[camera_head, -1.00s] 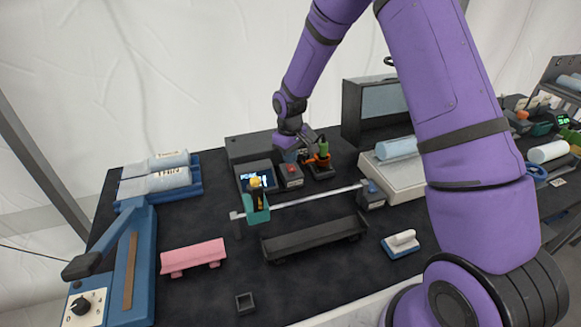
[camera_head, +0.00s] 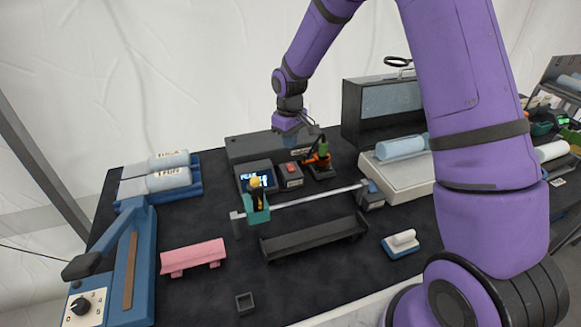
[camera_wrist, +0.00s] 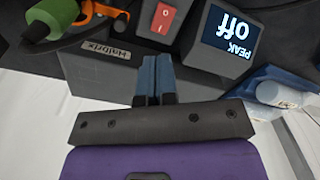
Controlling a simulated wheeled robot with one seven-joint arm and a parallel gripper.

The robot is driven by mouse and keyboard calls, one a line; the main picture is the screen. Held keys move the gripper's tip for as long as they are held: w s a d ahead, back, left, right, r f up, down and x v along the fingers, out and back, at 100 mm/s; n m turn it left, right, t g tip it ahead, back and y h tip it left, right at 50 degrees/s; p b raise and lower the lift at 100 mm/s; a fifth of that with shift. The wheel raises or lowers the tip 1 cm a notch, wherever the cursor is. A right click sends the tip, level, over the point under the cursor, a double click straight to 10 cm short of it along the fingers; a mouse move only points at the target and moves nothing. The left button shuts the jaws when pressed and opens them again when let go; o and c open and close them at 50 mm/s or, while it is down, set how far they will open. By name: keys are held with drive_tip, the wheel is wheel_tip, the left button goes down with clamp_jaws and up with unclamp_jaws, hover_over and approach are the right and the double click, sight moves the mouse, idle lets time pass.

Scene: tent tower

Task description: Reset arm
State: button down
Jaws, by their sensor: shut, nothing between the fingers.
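My gripper (camera_wrist: 154,78) is shut and empty in the wrist view, its two blue fingers side by side. In the head view my gripper (camera_head: 292,132) hangs above the back of the black table, over the dark grey box behind the small devices. A device with a red rocker switch (camera_wrist: 164,20) lies just beyond the fingertips in the wrist view. Next to it a display (camera_wrist: 232,38) reads "PEAK Off". A green-handled tool in an orange holder (camera_wrist: 52,20) is at the wrist view's upper left; it also shows in the head view (camera_head: 322,150).
A blue tray with two rolls (camera_head: 160,185) sits at the left. A blue lever device (camera_head: 130,260), a pink rack (camera_head: 193,257), a black trough (camera_head: 312,238) and a rail with a teal holder (camera_head: 257,213) stand on the table. A dark cabinet (camera_head: 350,115) is at the back right.

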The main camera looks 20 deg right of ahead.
idle(0.3)
drive_tip(key=s+d+r+m+t, duration=0.1)
drive_tip(key=s+d+r, duration=0.1)
drive_tip(key=s+r, duration=0.7)
drive_tip(key=s+d+r+m+t, duration=0.2)
drive_tip(key=s+r, duration=0.2)
drive_tip(key=r, duration=0.8)
drive_tip(key=s+d+r+m+t, duration=0.1)
drive_tip(key=s+r, duration=0.3)
drive_tip(key=s, duration=0.7)
drive_tip(key=s+d+r+m+t, duration=0.1)
drive_tip(key=s+d+r+m, duration=0.1)
drive_tip(key=s, duration=1)
drive_tip(key=shift+r, duration=0.85)
drive_tip(key=shift+w+a, duration=0.1)
